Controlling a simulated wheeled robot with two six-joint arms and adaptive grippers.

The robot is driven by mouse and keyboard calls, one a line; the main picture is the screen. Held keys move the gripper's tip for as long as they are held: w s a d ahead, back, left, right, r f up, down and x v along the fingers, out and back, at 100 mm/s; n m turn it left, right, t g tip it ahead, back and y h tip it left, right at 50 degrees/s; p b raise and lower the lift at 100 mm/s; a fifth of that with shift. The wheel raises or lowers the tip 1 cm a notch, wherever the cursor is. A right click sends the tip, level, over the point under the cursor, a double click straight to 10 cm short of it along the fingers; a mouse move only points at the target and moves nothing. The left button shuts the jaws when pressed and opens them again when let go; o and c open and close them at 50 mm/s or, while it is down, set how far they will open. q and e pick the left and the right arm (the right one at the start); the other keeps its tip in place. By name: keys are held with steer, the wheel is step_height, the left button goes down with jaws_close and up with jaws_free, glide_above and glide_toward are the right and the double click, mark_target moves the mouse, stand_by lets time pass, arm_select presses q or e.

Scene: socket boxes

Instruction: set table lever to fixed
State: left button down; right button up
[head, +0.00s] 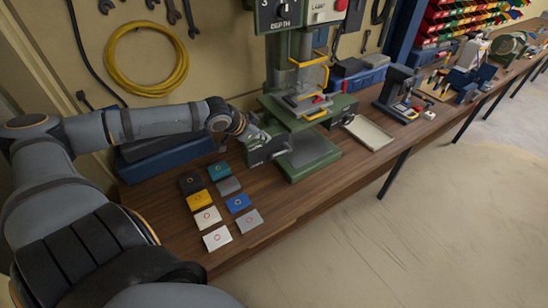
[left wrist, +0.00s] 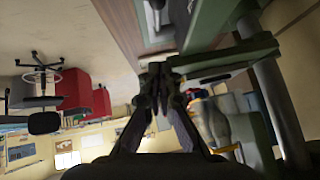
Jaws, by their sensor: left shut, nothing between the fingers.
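The green drill press (head: 308,152) stands on the wooden bench, with its green table (head: 320,122) partway up. A dark block with small markings (head: 262,152) sits at the table's left side, and a short light rod (head: 284,153) sticks out beside it. I cannot tell for sure whether this rod is the table lever, or its setting. My left gripper (head: 258,135) is just above and beside the block. In the left wrist view its fingertips (left wrist: 156,70) are together and empty, close to a green part (left wrist: 225,55) of the press. My right gripper is out of view.
Several coloured flat boxes (head: 238,203) lie on the bench (head: 180,225) at front left. A blue case (head: 160,158) lies under my left arm. A shallow tray (head: 369,132) and a small dark machine (head: 397,88) stand right of the press. The floor in front is clear.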

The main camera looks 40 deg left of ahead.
arm_select(q)
steer(key=f+b, duration=0.2)
steer(key=b, duration=0.1)
steer(key=p, duration=0.1)
glide_above(273, 156)
steer(key=d, duration=0.1)
step_height(273, 156, down, 4)
steer(key=f, duration=0.2)
steer(key=a+f+p, duration=0.1)
steer(key=f, duration=0.1)
steer(key=shift+f+p, duration=0.25)
steer(key=shift+p, duration=0.05)
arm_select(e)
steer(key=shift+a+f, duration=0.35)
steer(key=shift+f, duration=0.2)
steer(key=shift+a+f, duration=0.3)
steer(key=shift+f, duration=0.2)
arm_select(q)
steer(key=shift+w+d, duration=0.1)
